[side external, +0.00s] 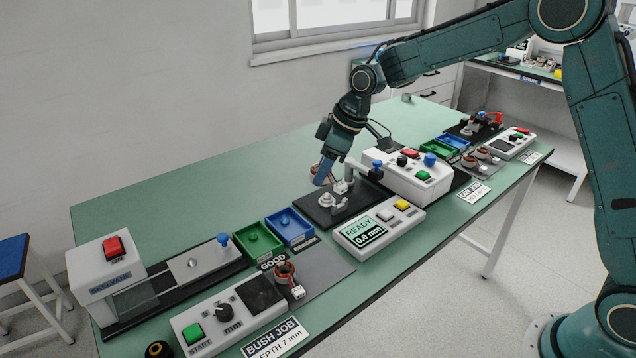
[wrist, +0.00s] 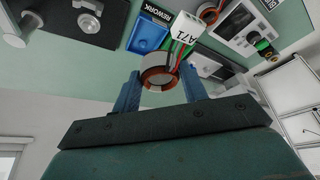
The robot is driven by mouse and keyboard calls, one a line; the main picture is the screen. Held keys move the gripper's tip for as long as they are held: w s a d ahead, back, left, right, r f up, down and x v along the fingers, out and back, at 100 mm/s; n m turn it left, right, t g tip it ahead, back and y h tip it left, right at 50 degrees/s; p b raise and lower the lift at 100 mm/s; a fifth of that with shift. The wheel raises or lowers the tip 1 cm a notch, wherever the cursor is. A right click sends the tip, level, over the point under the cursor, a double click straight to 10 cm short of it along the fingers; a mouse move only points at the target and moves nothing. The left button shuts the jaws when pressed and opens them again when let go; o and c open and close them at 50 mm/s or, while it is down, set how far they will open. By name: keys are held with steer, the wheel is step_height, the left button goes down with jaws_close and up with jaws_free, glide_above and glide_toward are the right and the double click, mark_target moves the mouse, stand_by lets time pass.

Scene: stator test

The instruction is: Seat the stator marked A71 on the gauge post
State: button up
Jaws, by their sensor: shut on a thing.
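My gripper (wrist: 159,85) is shut on a stator (wrist: 158,72), a copper-and-white ring between the blue fingers. Its white connector (wrist: 186,28) reads A71 and hangs on red, green and black wires. In the side view my gripper (side external: 322,178) points down over the back of the black gauge plate (side external: 308,203); the fingers mostly hide the stator, and a white connector (side external: 341,187) shows beside them. The grey gauge post (side external: 333,201) stands on the plate, just below and in front of the fingers. The stator looks apart from the post; its exact height is unclear.
The gauge readout (side external: 365,235) says READY 0.0 mm. A white press housing (side external: 405,178) stands close right of the gauge. Blue (side external: 290,228) and green (side external: 257,241) trays lie left. Another stator (side external: 285,272) sits on the grey mat (side external: 325,266). The table behind is clear.

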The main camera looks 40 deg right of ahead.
steer(key=w+d+f+m, duration=0.1)
steer(key=w+d+f, duration=0.7)
steer(key=w+d, duration=0.3)
steer(key=shift+f, duration=0.2)
steer(key=shift+f, duration=0.25)
glide_above(326, 194)
steer(key=shift+s+d+f, duration=0.1)
steer(key=shift+f, duration=0.6)
steer(key=shift+s+d+f, duration=0.15)
steer(key=shift+f, duration=0.55)
steer(key=shift+s+d+f, duration=0.1)
steer(key=shift+f, duration=0.6)
steer(key=shift+f, duration=1.4)
steer(key=o, duration=1.1)
